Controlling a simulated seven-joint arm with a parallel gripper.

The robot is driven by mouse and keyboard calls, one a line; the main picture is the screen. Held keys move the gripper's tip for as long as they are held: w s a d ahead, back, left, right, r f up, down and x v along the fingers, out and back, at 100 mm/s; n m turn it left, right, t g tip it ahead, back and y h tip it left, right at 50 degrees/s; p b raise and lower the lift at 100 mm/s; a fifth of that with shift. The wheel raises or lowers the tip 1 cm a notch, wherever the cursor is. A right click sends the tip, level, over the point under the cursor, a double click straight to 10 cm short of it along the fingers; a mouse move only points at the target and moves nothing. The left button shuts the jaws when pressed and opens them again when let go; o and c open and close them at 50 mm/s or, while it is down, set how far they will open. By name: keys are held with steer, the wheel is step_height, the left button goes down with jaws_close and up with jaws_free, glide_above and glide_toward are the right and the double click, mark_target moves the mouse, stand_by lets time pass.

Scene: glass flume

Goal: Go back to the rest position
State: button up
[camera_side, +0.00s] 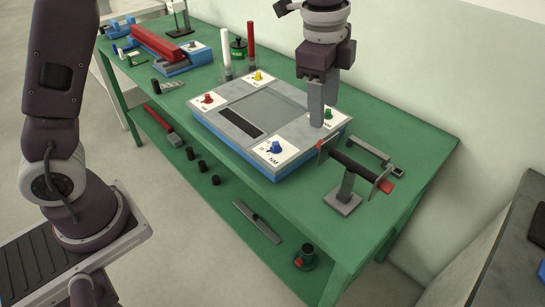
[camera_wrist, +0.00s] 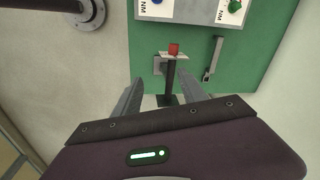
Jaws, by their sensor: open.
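My gripper (camera_side: 316,122) points down near the right corner of the grey and blue block in the side view. Its fingers overlap that corner in the picture; the height above it is hard to judge. In the wrist view my gripper (camera_wrist: 163,80) has its two fingers spread apart with nothing between them. The block (camera_side: 203,119) lies on the green bench and has white corner plates with red, yellow, green and blue knobs. Its edge also shows at the top of the wrist view (camera_wrist: 185,13).
A stand with a dark bar and red end (camera_side: 347,183) rises close to my gripper on the bench's right. A grey handle (camera_side: 370,150) lies behind it. White and red upright rods (camera_side: 225,50) stand farther back. The wall is behind the bench (camera_side: 420,150).

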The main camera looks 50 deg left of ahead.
steer(key=s+a+r+n+t, duration=0.2)
steer(key=s+a+r+n, duration=0.45)
steer(key=s, duration=0.35)
steer(key=s+a+f+n+t, duration=0.1)
steer(key=s+n, duration=0.3)
steer(key=s, duration=0.4)
steer(key=s+a+f+n+t, duration=0.1)
steer(key=s+a+n, duration=0.2)
steer(key=s, duration=0.5)
steer(key=shift+s+a+n, duration=0.2)
steer(key=shift+a+n, duration=0.1)
steer(key=shift+n, duration=0.25)
